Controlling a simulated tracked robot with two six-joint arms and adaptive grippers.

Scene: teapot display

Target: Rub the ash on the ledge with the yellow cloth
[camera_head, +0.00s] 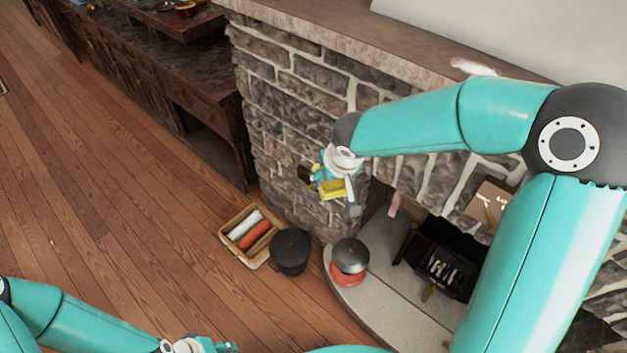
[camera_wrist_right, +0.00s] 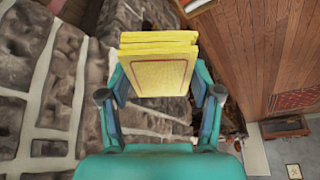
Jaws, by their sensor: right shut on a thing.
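The yellow cloth (camera_head: 332,189) is folded into a block and held in my right gripper (camera_head: 328,181), in front of the stone wall and below the ledge (camera_head: 330,40). In the right wrist view the cloth (camera_wrist_right: 155,72) sits between the two fingers of the right gripper (camera_wrist_right: 161,97), which is shut on it. A whitish patch that looks like the ash (camera_head: 473,66) lies on the ledge, right of the gripper; the cloth is apart from it. My left gripper (camera_head: 205,346) is partly cut off at the bottom edge, and its fingers are unclear.
A basket (camera_head: 229,243) with rolled items, a black pot (camera_head: 290,251) and a grey-and-red pot (camera_head: 349,260) stand below, near the hearth (camera_head: 375,290). A dark cabinet (camera_head: 190,95) stands left of the stone wall. The wooden floor at left is clear.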

